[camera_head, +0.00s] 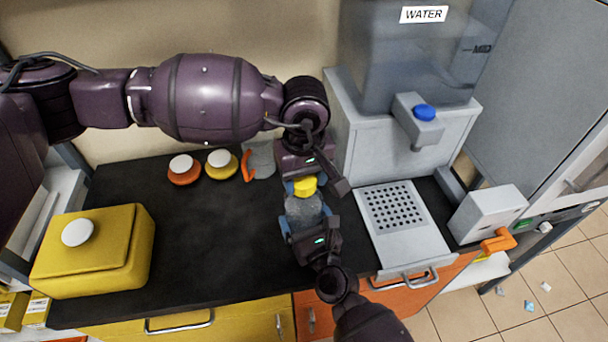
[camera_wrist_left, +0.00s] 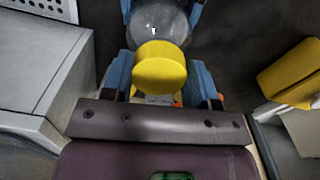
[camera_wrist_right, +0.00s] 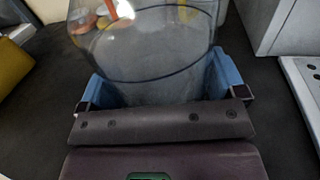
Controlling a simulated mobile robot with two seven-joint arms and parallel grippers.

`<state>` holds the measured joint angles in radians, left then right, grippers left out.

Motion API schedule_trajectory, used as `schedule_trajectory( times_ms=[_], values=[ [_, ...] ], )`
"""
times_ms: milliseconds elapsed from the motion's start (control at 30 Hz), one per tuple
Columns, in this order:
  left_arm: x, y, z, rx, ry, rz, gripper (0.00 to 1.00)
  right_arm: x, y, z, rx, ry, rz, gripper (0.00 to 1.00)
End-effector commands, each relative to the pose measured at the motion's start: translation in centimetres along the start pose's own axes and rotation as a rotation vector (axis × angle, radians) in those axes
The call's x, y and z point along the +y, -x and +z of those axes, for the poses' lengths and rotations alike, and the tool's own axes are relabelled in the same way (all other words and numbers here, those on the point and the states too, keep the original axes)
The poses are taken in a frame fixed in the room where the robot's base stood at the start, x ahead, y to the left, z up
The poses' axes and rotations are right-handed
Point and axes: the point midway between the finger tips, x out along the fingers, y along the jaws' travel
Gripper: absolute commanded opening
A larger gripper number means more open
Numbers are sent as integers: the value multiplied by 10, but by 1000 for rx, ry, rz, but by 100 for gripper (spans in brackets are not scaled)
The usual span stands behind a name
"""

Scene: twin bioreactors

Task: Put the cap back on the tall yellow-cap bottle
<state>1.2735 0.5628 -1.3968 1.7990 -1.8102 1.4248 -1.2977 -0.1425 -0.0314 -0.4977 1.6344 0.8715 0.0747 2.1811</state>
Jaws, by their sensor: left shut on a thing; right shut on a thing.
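The clear tall bottle (camera_head: 303,211) stands near the middle of the counter, and its wide body also shows in the right wrist view (camera_wrist_right: 160,60). My right gripper (camera_head: 308,226) is shut around the bottle's body. The yellow cap (camera_head: 304,185) is between the blue fingers of my left gripper (camera_head: 305,187), which is shut on it. In the left wrist view the cap (camera_wrist_left: 160,68) is right by the bottle's top. The cap hides the bottle's mouth, so I cannot tell whether they touch.
The water dispenser (camera_head: 365,150) and its perforated drain tray (camera_head: 421,240) stand to the right. A yellow box (camera_head: 110,245) with a white knob is at the left. Orange (camera_head: 184,177) and yellow (camera_head: 222,172) white-topped items and a clear vessel (camera_head: 262,160) stand at the back. The counter's left-middle is clear.

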Motion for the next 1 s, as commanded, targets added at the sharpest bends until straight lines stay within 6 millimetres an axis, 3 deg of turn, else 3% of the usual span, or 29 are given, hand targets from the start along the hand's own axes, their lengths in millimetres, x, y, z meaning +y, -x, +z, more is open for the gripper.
schedule_trajectory(
  times_ms=[467, 500, 633, 1000],
  values=[
    [0, -8, 0, 0, -1, 1, 32, 0, 0, 0, 0, 1, 0, 47],
    [0, -8, 0, 0, -1, 1, 32, 0, 0, 0, 0, 1, 0, 23],
    [0, -8, 0, 0, -30, 1, 32, 0, 0, 0, 0, 1, 0, 23],
    [-3, -8, -1, 1, -509, 0, 32, 0, 0, 0, 1, 1, 0, 23]
  ],
)
